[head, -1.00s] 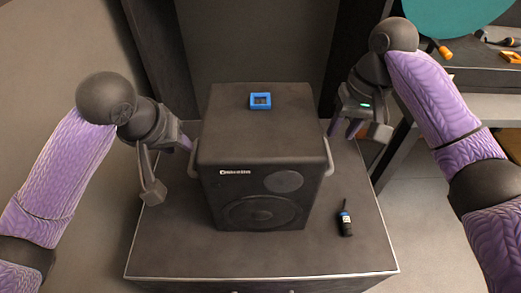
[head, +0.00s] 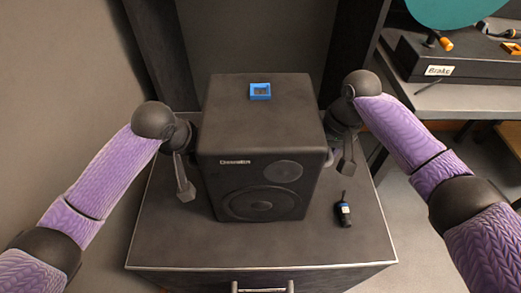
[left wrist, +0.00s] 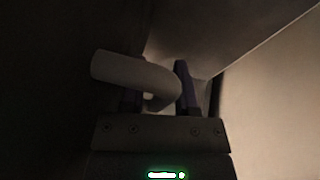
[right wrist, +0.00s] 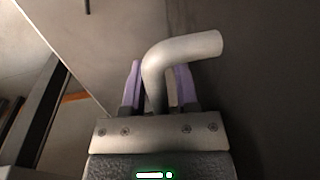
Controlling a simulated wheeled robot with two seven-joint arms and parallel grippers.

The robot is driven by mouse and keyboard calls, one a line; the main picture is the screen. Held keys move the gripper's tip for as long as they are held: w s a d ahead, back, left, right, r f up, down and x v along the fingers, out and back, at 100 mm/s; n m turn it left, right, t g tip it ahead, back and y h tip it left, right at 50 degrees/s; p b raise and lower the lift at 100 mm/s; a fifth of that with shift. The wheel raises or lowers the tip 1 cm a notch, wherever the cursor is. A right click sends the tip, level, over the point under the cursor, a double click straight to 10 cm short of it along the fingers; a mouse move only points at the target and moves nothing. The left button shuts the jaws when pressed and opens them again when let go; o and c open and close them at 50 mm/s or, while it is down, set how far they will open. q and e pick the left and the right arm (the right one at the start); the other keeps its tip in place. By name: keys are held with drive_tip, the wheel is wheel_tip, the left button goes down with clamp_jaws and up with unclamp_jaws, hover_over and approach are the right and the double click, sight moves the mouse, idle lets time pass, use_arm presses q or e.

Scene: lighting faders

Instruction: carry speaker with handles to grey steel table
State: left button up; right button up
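The black speaker (head: 262,120) stands upright on a dark cabinet, its front facing me. Its pale handle on the left side shows in the left wrist view (left wrist: 130,72); the one on the right side shows in the right wrist view (right wrist: 185,50). My left gripper (left wrist: 158,88) is open, with its fingers either side of the left handle. My right gripper (right wrist: 159,85) is open, with its fingers either side of the right handle and a small gap visible. Both grippers are largely hidden in the head view. A grey table (head: 465,101) stands at the right.
A blue-framed item (head: 260,92) lies on top of the speaker. A small black device (head: 344,214) lies on the cabinet top (head: 300,245), right of the speaker. A black box labelled "Brake" (head: 438,71) and tools occupy the back of the grey table; its front strip looks clear.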

use_arm(q)
clamp_jaws()
use_arm(e)
clamp_jaws()
use_arm(q)
drive_tip(key=shift+w+r, duration=0.1)
use_arm(e)
drive_tip(key=shift+w+r, duration=0.1)
idle(1.0)
